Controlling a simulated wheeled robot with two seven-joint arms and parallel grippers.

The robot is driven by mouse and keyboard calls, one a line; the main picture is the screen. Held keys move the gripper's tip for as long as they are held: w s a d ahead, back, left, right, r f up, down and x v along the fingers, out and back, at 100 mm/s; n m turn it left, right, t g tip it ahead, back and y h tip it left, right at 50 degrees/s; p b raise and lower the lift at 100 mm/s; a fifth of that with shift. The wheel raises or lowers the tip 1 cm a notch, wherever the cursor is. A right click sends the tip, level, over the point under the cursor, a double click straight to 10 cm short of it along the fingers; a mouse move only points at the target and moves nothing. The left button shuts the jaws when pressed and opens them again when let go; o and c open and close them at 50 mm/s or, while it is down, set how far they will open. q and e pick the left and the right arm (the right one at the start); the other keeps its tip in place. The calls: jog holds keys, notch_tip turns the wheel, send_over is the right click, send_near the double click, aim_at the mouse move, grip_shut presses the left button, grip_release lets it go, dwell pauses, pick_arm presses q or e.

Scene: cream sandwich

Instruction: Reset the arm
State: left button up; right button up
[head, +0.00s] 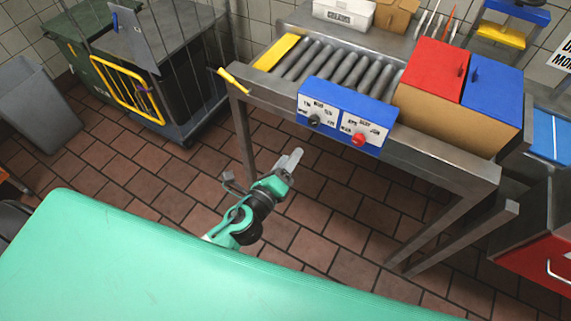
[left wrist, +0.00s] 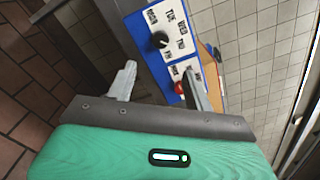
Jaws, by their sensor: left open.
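My left arm (head: 246,226) is teal and black and reaches out low over the tiled floor, beyond my teal body. Its gripper (head: 292,160) is in front of the steel conveyor table, below and left of the blue control panel (head: 345,115). In the left wrist view, the two grey fingers of the left gripper (left wrist: 160,88) stand wide apart with nothing between them. The panel (left wrist: 170,35), with a black knob and a red button (left wrist: 180,88), shows beyond the fingers. My right arm and gripper are not in view.
The steel table (head: 440,166) carries a roller conveyor (head: 340,66), a red bin (head: 432,67) and a blue bin (head: 493,92). A wire cage (head: 185,75) stands at the back left and a grey bin (head: 36,98) at far left. The tiled floor (head: 140,180) is clear left of my arm.

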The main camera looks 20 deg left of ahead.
pick_arm(q)
jog(key=shift+s+a, duration=0.1)
jog(key=shift+s, duration=0.35)
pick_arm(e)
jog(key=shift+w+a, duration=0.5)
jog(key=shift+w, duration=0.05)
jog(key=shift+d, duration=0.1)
